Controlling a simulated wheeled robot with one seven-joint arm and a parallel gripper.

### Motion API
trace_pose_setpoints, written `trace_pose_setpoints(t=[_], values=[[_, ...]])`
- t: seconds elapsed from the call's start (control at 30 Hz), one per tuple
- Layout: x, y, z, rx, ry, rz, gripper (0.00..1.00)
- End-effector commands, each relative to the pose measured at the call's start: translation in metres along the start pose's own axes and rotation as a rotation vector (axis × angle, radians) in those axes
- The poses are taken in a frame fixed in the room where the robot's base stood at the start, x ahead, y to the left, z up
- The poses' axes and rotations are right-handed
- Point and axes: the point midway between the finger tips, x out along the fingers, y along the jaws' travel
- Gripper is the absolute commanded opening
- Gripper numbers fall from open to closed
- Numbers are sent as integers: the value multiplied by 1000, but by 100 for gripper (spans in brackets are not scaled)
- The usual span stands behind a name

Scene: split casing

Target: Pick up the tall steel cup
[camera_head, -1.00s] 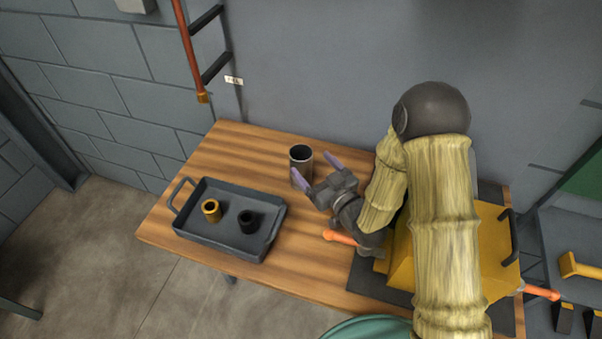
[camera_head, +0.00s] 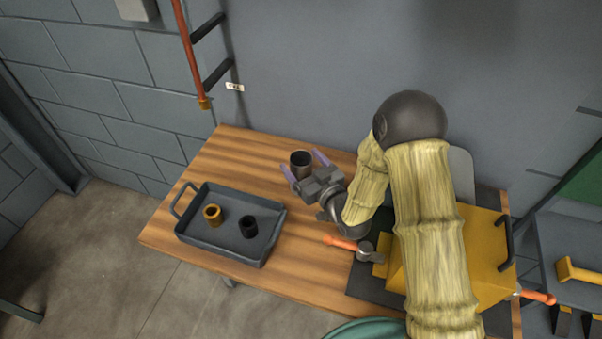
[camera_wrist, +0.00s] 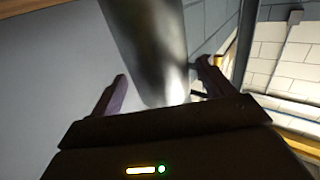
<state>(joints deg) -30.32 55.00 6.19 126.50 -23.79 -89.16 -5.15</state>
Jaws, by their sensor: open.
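The tall steel cup (camera_head: 301,161) stands upright on the wooden table (camera_head: 205,163) near its back edge, its dark opening facing up. My gripper (camera_head: 304,166) is open, with its two purple fingers on either side of the cup. In the wrist view the cup's shiny metal wall (camera_wrist: 150,50) fills the upper middle. It lies between and beyond the spread fingertips of my gripper (camera_wrist: 162,72). I cannot tell whether either finger touches the cup. Part of the cup's lower side is hidden by my gripper in the head view.
A dark tray (camera_head: 199,240) at the left holds a brass ring-shaped part (camera_head: 212,215) and a black one (camera_head: 248,225). The grey wall is close behind the cup.

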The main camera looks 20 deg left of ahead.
Motion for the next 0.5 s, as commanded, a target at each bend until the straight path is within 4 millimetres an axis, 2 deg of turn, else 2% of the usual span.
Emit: trace_pose_setpoints(t=[0.1, 0.2, 0.5], values=[[18, -3, -2, -2, 1, -1, 80], [28, -2, -1, -2, 1, -1, 80], [31, -2, 0, 0, 0, 0, 80]])
